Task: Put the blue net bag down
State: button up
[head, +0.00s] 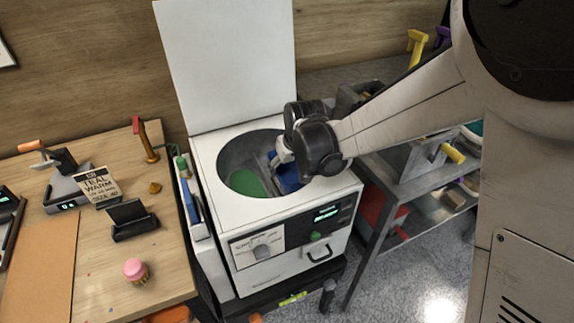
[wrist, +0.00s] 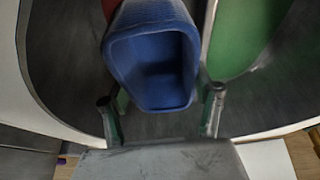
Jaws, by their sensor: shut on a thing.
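The blue net bag (head: 288,178) is inside the round tub of the white top-loading washer (head: 215,150), at its right side. In the wrist view the blue bag (wrist: 150,50) looks like an open-topped pouch with a dark hollow. My gripper (head: 281,158) reaches down into the tub from the right and is shut on the bag. In the wrist view the fingers of my gripper (wrist: 160,95) stand on either side of the bag's near end. Whether the bag touches the tub floor cannot be told.
A green item (head: 247,183) lies in the tub left of the blue bag; a bit of red (wrist: 111,8) shows behind the bag. The washer's lid (head: 228,60) stands open. A wooden table (head: 165,255) is at left, a metal shelf (head: 385,165) at right.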

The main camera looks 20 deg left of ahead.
jog(key=o, duration=1.3)
jog(key=shift+c, duration=0.2)
jog(key=p+v, duration=0.1)
jog(key=v, duration=1.1)
jog(key=shift+r+p, duration=0.25)
jog(key=shift+p, duration=0.05)
jog(key=s+d+r+m+t, duration=0.1)
jog(key=s+d+r, duration=0.15)
jog(key=d, duration=0.35)
jog(key=s+d+r+m, duration=0.1)
jog(key=d+r, duration=0.2)
jog(key=d, duration=0.3)
jog(key=s+d+m+t+h, duration=0.1)
jog(key=s+d+m, duration=0.2)
jog(key=s+d, duration=0.5)
jog(key=s+d+m+t+h, duration=0.1)
jog(key=s+d+m+h, duration=0.1)
jog(key=s+d, duration=0.5)
jog(key=d+r+m, duration=0.1)
jog(key=d, duration=0.5)
jog(key=shift+s+d+t, duration=0.3)
jog(key=shift+s, duration=0.1)
